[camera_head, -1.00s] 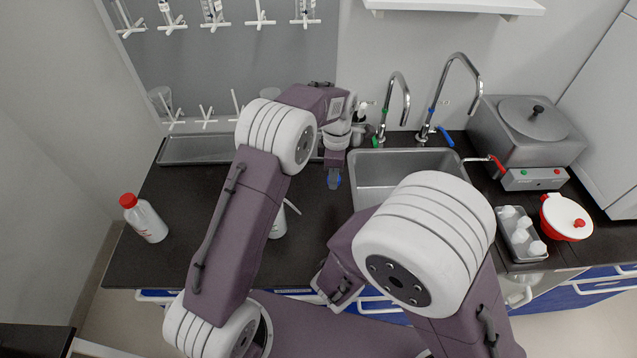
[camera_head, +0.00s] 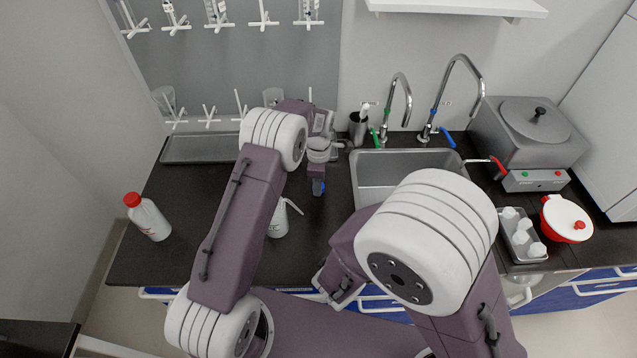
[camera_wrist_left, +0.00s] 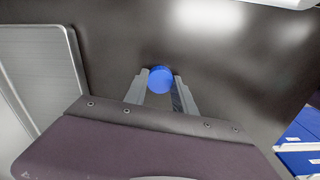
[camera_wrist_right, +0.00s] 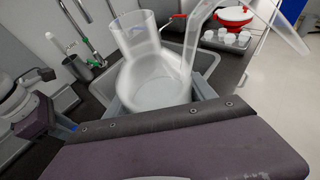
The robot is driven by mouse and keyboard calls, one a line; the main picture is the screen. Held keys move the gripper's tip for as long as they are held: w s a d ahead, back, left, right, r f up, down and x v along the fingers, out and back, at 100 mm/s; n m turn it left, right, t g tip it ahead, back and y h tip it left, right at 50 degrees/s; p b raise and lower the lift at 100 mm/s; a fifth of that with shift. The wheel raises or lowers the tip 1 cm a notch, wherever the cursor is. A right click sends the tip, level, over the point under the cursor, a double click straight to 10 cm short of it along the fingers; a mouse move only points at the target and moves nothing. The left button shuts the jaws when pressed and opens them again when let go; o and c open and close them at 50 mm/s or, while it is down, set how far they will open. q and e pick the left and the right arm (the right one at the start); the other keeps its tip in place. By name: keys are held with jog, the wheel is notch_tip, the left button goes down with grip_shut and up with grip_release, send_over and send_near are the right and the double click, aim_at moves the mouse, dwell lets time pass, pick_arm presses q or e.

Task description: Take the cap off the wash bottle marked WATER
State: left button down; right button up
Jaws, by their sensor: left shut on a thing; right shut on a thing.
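My left gripper (camera_head: 318,186) is shut on a round blue cap (camera_wrist_left: 160,79) and holds it above the dark counter; the cap also shows below the fingers in the head view (camera_head: 322,188).
A white bottle with a red cap (camera_head: 148,217) stands at the left. The sink (camera_head: 385,165) with two taps, a black cup (camera_head: 357,128), a metal bath (camera_head: 525,145), a tray of small white pieces (camera_head: 520,235) and a red-and-white pot (camera_head: 566,219) lie right. A shallow metal tray (camera_head: 200,150) is behind.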

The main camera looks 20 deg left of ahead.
pick_arm(q)
jog(key=c, duration=1)
grip_release()
jog(key=shift+f, duration=0.15)
jog(key=shift+c, duration=0.2)
notch_tip(320, 180, up, 12)
jog(key=shift+r, duration=0.2)
